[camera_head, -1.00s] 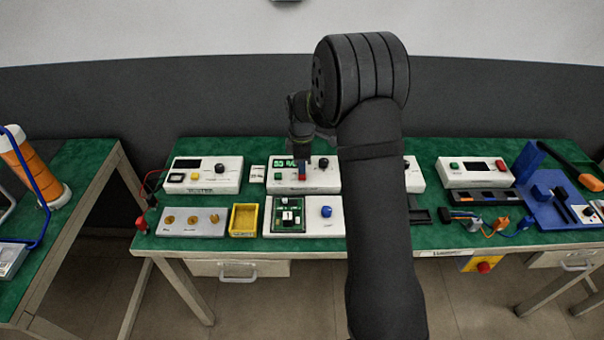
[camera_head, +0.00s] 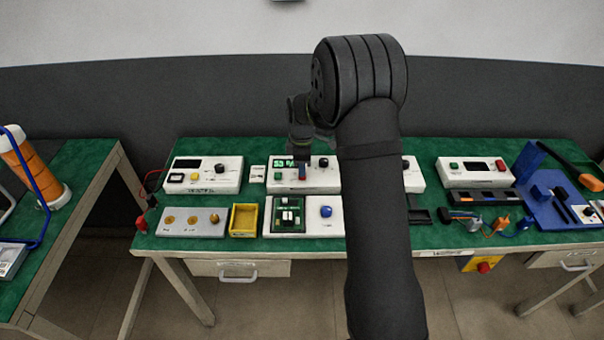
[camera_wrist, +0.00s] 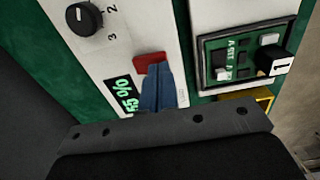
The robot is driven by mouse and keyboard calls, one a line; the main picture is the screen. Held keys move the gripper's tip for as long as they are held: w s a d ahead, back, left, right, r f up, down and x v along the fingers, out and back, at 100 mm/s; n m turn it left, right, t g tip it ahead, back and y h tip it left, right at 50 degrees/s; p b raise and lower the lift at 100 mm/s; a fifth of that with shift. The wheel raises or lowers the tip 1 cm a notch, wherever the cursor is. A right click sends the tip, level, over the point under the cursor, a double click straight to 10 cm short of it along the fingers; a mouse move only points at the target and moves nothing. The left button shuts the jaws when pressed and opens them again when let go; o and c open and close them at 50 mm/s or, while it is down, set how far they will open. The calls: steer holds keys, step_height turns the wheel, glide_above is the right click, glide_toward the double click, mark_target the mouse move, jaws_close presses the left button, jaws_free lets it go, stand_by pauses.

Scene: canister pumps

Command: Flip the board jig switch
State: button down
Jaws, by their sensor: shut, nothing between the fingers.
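The board jig is a white box (camera_head: 320,228) at the bench's front, with a dark green board in it (camera_head: 275,217) and a blue knob (camera_head: 326,211). I cannot tell the switch's position. My gripper (camera_head: 302,172) is shut and empty over the white unit behind the jig. In the wrist view its blue fingertips (camera_wrist: 155,85) lie beside a red button (camera_wrist: 149,61) and a lit green display (camera_wrist: 122,95); contact is unclear.
A yellow tray (camera_head: 243,219) and a grey plate with brass knobs (camera_head: 190,221) stand left of the jig. White units line the back. A dark knob (camera_wrist: 83,18) sits on the unit near my gripper. My arm hides the bench right of the jig.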

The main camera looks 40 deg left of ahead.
steer(key=shift+f, duration=0.6)
steer(key=shift+r, duration=3.55)
steer(key=shift+f, duration=0.15)
